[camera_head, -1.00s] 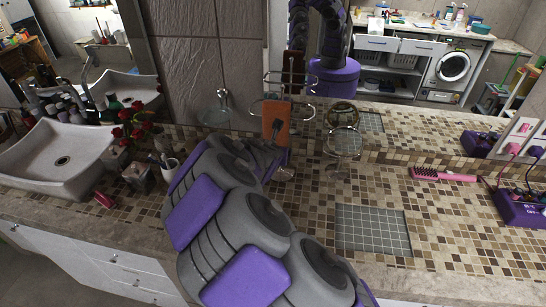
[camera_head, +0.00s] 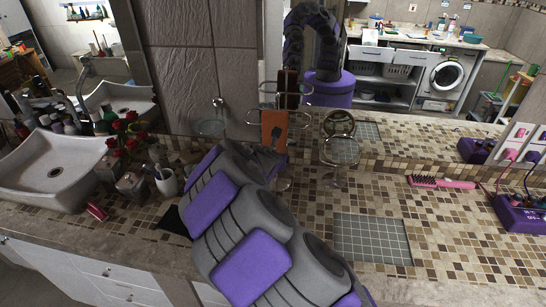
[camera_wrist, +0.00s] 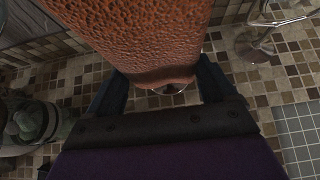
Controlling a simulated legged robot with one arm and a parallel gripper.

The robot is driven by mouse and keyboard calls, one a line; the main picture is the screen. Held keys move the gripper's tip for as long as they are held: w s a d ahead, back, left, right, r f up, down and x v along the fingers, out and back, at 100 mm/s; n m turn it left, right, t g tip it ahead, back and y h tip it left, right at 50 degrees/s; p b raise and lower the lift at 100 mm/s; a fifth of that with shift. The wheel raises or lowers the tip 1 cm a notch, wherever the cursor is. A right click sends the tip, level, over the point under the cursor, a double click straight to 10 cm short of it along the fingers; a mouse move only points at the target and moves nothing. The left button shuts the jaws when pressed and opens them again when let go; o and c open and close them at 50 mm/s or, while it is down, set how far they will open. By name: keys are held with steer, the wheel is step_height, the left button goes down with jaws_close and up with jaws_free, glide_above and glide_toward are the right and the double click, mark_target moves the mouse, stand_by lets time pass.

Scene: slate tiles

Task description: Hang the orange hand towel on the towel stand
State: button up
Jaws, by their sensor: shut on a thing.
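The orange hand towel (camera_head: 274,128) hangs upright at the metal towel stand (camera_head: 283,183), its top edge level with the lower bars. I cannot tell whether it lies over a bar or just in front. In the wrist view the towel (camera_wrist: 130,35) fills the upper middle, its lower end between the dark fingers. My gripper (camera_wrist: 160,78) is shut on the towel there. In the head view my arm hides most of the gripper. The stand's round base shows just below the towel.
A round mirror on a foot (camera_head: 340,150) stands close right of the stand. A grey grid mat (camera_head: 372,240) and a pink brush (camera_head: 442,183) lie further right. A cup (camera_head: 166,182), red roses (camera_head: 122,135) and a sink (camera_head: 50,170) are left. A wall mirror stands behind.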

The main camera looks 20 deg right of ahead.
steer(key=shift+f+b, duration=0.6)
steer(key=shift+f, duration=1.2)
steer(key=o, duration=0.9)
